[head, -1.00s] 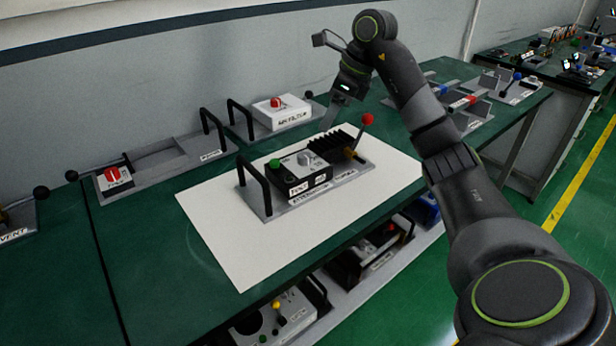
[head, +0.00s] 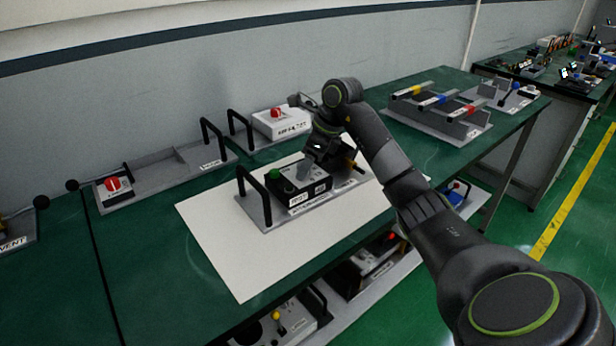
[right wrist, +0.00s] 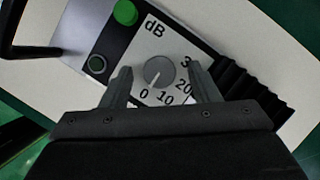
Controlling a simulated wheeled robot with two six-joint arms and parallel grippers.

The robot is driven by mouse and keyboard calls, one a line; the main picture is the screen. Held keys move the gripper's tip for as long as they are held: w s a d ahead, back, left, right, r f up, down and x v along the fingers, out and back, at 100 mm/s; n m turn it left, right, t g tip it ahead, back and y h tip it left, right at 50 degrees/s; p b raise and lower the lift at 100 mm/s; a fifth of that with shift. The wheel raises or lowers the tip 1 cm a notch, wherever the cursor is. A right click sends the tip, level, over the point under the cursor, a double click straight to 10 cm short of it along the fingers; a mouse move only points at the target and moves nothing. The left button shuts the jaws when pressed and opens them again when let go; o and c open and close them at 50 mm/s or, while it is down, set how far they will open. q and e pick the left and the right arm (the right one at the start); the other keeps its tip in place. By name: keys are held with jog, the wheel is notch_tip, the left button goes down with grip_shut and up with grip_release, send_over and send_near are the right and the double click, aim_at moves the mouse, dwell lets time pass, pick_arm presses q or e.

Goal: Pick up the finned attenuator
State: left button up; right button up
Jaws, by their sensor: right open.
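The finned attenuator (head: 300,194) is a black and grey unit on a grey plate with a black handle, lying on a white sheet. In the right wrist view its black fins (right wrist: 252,95) show at the right, beside a round grey dial (right wrist: 159,72) on a white scale marked dB. A green button (right wrist: 125,12) is at the top. My right gripper (head: 306,170) is over the unit; in the wrist view its open fingers (right wrist: 158,88) stand on either side of the dial. I cannot tell whether they touch it. My arm hides most of the fins in the head view.
A white box with a red knob (head: 281,122) stands behind. A grey tray with a red knob (head: 113,185) is at the left. A rack with coloured handles (head: 436,112) is at the right. Units fill the lower shelf. The sheet's front part (head: 240,270) is clear.

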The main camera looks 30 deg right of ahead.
jog(key=shift+c, duration=0.3)
grip_shut()
jog(key=shift+r, duration=0.1)
dwell(1.0)
